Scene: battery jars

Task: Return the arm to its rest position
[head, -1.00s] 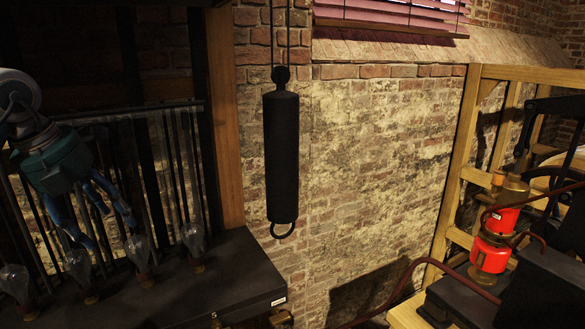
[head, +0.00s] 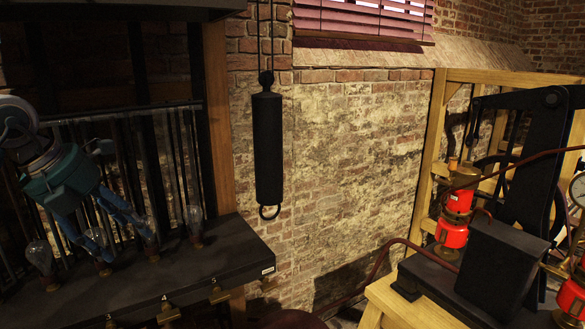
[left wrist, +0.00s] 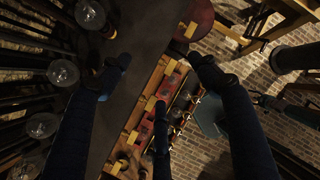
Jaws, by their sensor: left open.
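My left gripper (head: 122,236) is at the left of the head view, a teal body with blue fingers angled down over the dark bench (head: 205,258). Its fingers are spread and hold nothing. The fingertips overlap the glass bulbs (head: 147,232) in the picture; I cannot tell whether they touch. In the left wrist view the open gripper's dark blue fingers (left wrist: 158,84) spread around empty space. Below them a wooden rack (left wrist: 133,116) holds a row of dark jars, partly hidden by the fingers. My right gripper is not in view.
A black cylinder (head: 268,148) hangs before the brick wall (head: 350,150). Dark upright rods (head: 180,160) stand behind the bulbs. At right is a wooden-framed machine (head: 440,130) with red cylinders (head: 452,235) and a black block (head: 497,262).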

